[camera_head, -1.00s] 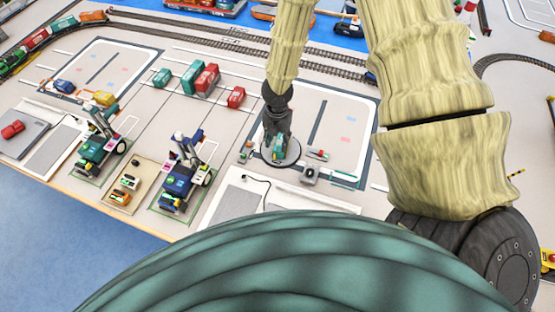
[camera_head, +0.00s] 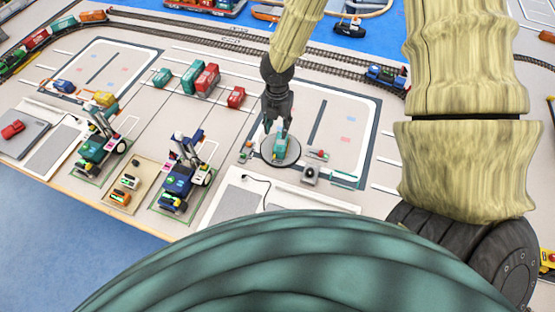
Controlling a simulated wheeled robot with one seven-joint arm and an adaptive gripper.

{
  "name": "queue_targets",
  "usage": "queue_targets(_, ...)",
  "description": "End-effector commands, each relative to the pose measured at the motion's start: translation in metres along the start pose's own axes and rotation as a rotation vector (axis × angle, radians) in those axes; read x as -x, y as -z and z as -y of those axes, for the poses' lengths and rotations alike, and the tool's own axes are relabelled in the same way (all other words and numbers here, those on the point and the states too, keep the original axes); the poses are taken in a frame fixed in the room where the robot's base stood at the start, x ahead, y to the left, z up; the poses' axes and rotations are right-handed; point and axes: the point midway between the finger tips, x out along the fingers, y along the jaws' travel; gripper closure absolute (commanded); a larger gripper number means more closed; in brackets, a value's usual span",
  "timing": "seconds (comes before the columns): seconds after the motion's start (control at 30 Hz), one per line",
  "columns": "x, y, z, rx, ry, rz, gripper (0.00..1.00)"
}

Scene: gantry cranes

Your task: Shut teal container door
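A small teal container (camera_head: 280,150) stands on a round grey turntable (camera_head: 293,156) near the middle of the head view. Its door is too small to make out, so I cannot tell whether it is open or shut. My gripper (camera_head: 277,127) points down at the container's far end, just above or beside it. Its two dark fingers look spread apart, with nothing clearly held between them. I cannot tell whether a fingertip touches the container. The gripper hides part of the container's far end.
Red and teal containers (camera_head: 206,78) stand in lanes to the left. Two toy cranes or carriers (camera_head: 178,180) stand at the front left. A small grey box (camera_head: 310,172) and a small red-topped item (camera_head: 317,154) sit right of the turntable. Train tracks (camera_head: 330,72) run behind.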

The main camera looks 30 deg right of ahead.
Motion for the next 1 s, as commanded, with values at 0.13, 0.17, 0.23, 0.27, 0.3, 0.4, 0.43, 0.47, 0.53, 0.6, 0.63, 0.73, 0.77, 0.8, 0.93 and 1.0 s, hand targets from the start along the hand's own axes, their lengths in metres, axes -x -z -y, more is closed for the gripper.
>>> queue_targets(0.13,0.021,0.0,0.0,-0.001,-0.003,0.0,0.63)
queue_targets(0.17,0.025,0.0,0.0,-0.002,-0.003,0.0,0.63)
queue_targets(0.23,0.032,0.0,0.0,-0.001,-0.001,0.001,0.63)
queue_targets(0.27,0.035,0.0,0.0,0.0,-0.001,0.0,0.63)
queue_targets(0.3,0.038,0.0,0.0,0.0,-0.001,0.0,0.63)
queue_targets(0.4,0.043,0.0,0.0,-0.001,-0.001,-0.001,0.63)
queue_targets(0.43,0.045,0.0,0.0,-0.001,-0.001,-0.001,0.63)
queue_targets(0.47,0.045,0.0,0.0,0.0,-0.001,-0.001,0.63)
queue_targets(0.53,0.047,0.0,0.0,0.0,0.0,-0.001,0.63)
queue_targets(0.6,0.047,0.0,0.0,0.001,0.0,-0.001,0.63)
queue_targets(0.63,0.047,0.0,0.0,0.001,0.0,-0.001,0.63)
queue_targets(0.73,0.047,0.0,0.0,0.001,0.0,-0.001,0.63)
queue_targets(0.77,0.047,0.0,0.0,0.001,0.0,-0.001,0.63)
queue_targets(0.8,0.047,0.0,0.0,0.0,0.0,-0.001,0.63)
queue_targets(0.93,0.047,0.0,0.0,0.0,0.0,-0.001,0.63)
queue_targets(1.0,0.047,0.0,0.0,0.0,0.0,-0.001,0.63)
